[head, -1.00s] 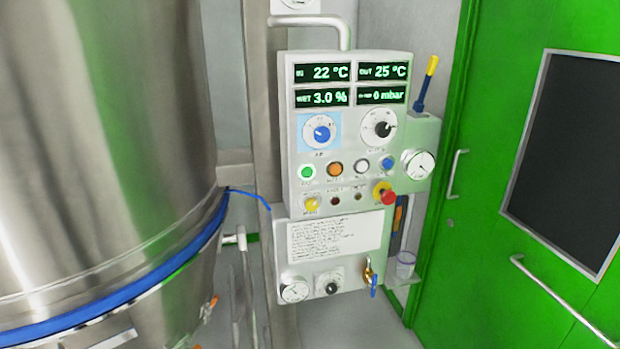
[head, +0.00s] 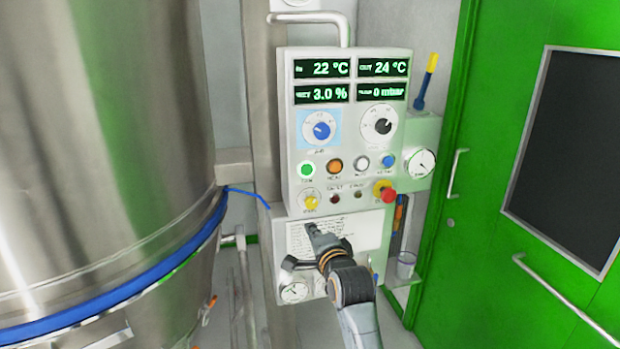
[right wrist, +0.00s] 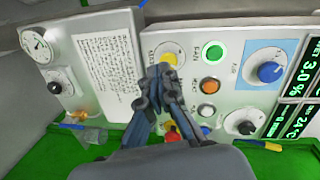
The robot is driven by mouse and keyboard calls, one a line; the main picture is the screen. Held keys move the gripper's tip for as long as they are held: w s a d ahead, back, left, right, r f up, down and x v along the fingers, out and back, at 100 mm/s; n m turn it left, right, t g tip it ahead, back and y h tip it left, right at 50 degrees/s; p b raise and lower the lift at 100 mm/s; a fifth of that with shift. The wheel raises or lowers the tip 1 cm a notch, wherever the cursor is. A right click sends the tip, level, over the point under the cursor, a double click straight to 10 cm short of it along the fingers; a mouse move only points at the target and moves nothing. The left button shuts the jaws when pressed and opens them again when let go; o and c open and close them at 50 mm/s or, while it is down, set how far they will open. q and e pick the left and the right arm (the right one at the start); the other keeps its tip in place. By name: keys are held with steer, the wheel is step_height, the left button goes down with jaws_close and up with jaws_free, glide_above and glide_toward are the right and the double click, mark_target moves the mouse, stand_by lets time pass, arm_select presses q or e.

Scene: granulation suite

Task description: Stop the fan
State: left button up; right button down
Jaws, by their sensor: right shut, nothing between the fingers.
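The control panel (head: 350,125) stands upright in the middle of the head view. Its green button (head: 306,169) is at the left of a row with an orange button (head: 334,166), a white one and a blue one. My right gripper (head: 312,230) is shut and empty, in front of the printed label below the buttons. In the right wrist view its fingertips (right wrist: 158,72) appear near the yellow knob, apart from the green button. My left gripper is not in view.
A red emergency-stop-like knob (head: 389,195) and a yellow knob (head: 311,201) sit below the button row. A large steel vessel (head: 100,150) fills the left, with a blue band. A green door (head: 480,200) is at the right.

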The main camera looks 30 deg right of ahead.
mark_target(307, 171)
step_height(307, 171, up, 9)
steer(key=s+d+m+t+h, duration=0.1)
steer(key=s+d+m, duration=0.1)
steer(key=shift+s+f+m, duration=0.15)
steer(key=shift+s+m, duration=0.05)
steer(key=shift+m, duration=0.2)
steer(key=p+x, duration=0.2)
steer(key=x, duration=0.4)
steer(key=p+x, duration=0.1)
steer(key=x, duration=0.5)
steer(key=shift+w+d+r+p, duration=0.2)
steer(key=shift+w+r+p, duration=0.1)
steer(key=shift+w+p, duration=0.05)
steer(key=shift+w+d+f, duration=0.1)
steer(key=shift+w+d, duration=0.05)
steer(key=shift+w, duration=0.45)
steer(key=shift+w, duration=0.1)
